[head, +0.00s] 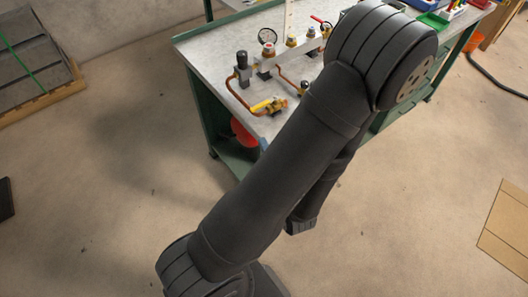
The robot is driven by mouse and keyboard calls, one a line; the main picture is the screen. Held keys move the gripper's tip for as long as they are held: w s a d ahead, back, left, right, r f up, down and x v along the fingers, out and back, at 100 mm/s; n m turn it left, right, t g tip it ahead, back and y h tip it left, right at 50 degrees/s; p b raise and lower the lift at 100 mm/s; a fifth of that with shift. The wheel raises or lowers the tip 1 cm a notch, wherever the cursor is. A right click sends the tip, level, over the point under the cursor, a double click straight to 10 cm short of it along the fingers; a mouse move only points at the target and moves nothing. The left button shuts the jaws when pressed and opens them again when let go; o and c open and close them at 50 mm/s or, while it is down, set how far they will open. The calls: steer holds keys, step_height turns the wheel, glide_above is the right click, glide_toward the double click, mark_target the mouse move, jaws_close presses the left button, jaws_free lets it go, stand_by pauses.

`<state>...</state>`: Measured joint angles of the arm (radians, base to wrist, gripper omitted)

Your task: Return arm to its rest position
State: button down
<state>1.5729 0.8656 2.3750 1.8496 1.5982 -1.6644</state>
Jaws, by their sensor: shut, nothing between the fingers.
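My dark grey arm crosses the middle of the head view, from the bottom left up to a large joint at the upper right. A second section of it folds back down behind the long link, and its lower end shows over the bare floor, in front of the workbench. My gripper's fingers cannot be made out; they are hidden behind the arm or out of view. Nothing is seen held.
A green workbench (203,38) with a grey top stands behind the arm, carrying copper pipework (236,96), a gauge (267,36) and a yellow-handled valve (268,104). A pallet (40,103) lies at upper left, a cardboard piece (506,228) at right.

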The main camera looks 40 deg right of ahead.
steer(key=shift+s+a, duration=0.7)
glide_toward(257, 110)
steer(key=w+d, duration=0.2)
steer(key=shift+w+r, duration=0.1)
steer(key=shift+w, duration=2.25)
